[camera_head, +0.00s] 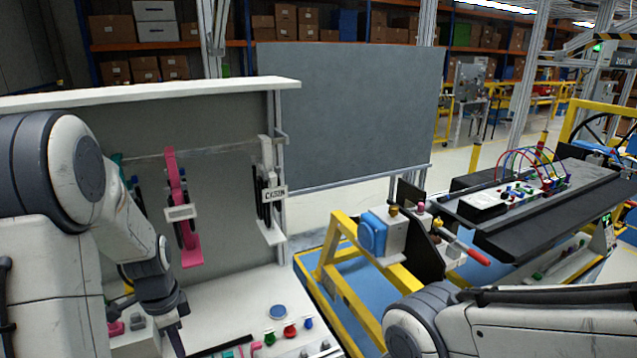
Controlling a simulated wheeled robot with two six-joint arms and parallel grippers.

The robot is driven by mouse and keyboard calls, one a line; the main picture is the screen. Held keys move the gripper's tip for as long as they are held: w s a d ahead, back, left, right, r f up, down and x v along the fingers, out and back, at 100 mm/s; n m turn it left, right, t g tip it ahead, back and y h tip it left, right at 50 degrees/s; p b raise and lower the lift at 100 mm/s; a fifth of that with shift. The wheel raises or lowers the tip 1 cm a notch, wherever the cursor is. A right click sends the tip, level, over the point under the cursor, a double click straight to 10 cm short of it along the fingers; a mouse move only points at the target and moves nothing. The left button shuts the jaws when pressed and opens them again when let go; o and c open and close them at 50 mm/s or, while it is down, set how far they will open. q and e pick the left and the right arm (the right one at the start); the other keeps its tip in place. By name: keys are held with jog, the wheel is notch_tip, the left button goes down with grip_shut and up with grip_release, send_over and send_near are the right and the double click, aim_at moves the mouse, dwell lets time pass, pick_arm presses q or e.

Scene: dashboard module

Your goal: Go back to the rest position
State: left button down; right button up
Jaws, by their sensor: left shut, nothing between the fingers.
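My left arm (75,190) comes in from the left and bends down at the wrist. My left gripper (176,340) points down over the left end of the white workbench; it is shut and empty. My right arm (540,325) crosses the lower right, its rounded joint at the bottom middle. The right gripper is out of view. The dashboard module (545,215), a long dark panel with coloured wires and small connectors, rests on the yellow frame stand at the right, apart from my left gripper.
The workbench (240,300) holds small coloured parts. A pink tool (180,210) and a white-and-black holder (268,190) hang from a rail above it. A yellow frame (345,290) with a blue-capped clamp (373,235) stands between bench and module. A grey board (350,110) stands behind.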

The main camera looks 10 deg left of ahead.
pick_arm(q)
jog(key=s+d+r+n, duration=0.1)
jog(key=s+d+r, duration=0.15)
jog(key=d, duration=0.75)
jog(key=s+d+r, duration=0.2)
jog(key=d+r, duration=0.2)
jog(key=d, duration=0.6)
jog(key=s+d+r, duration=0.1)
jog(key=s+d, duration=0.3)
jog(key=s, duration=0.2)
jog(key=s+d+r+n+h, duration=0.1)
jog(key=s+d, duration=0.2)
jog(key=s, duration=0.3)
jog(key=shift+s+d+r+n, duration=0.2)
jog(key=shift+d+r+n, duration=0.1)
jog(key=shift+d+r, duration=0.1)
jog(key=shift+d, duration=0.1)
